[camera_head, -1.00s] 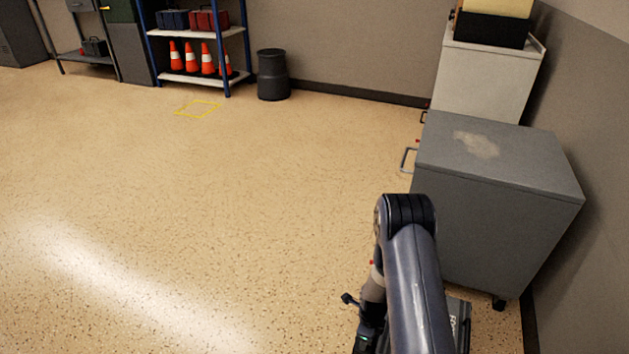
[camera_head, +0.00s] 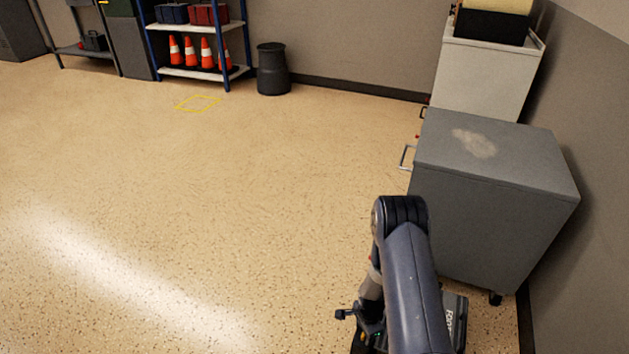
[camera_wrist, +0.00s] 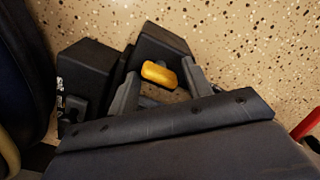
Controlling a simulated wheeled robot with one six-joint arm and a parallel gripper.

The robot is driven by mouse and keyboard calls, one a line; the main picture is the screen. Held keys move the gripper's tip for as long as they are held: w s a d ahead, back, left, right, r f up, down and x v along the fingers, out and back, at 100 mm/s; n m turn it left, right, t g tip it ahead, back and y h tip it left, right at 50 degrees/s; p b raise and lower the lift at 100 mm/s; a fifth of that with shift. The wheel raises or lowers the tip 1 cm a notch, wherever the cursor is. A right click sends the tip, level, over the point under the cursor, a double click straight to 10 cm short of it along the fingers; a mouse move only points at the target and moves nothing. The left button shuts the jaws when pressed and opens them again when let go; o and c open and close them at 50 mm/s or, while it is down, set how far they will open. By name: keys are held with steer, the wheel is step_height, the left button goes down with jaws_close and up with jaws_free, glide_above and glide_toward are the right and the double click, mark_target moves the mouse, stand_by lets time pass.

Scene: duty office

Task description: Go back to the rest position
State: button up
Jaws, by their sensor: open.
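In the head view my arm is folded at the lower right, its dark upper link in front, so my gripper is mostly hidden there. In the wrist view my gripper (camera_wrist: 162,92) is open, with its two grey fingers apart. A small yellow-orange block (camera_wrist: 160,73) shows at the gap between the fingers, near dark box-shaped parts. I cannot tell whether it touches them. Speckled floor (camera_wrist: 250,40) shows beyond.
A grey cabinet on casters (camera_head: 490,200) stands close to the right of my arm, with a pale cabinet (camera_head: 485,75) behind it. A black bin (camera_head: 272,70) and a shelf with orange cones (camera_head: 195,72) stand at the back. Floor at left and middle is clear.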

steer(key=n+p, duration=0.2)
steer(key=n, duration=0.3)
steer(key=shift+r+n, duration=0.1)
steer(key=shift+n, duration=0.2)
steer(key=n+p, duration=0.2)
steer(key=n, duration=0.1)
steer(key=shift+r+n+p, duration=0.15)
steer(key=shift+n+p, duration=0.25)
steer(key=shift+r+p, duration=0.45)
steer(key=shift+r, duration=1.25)
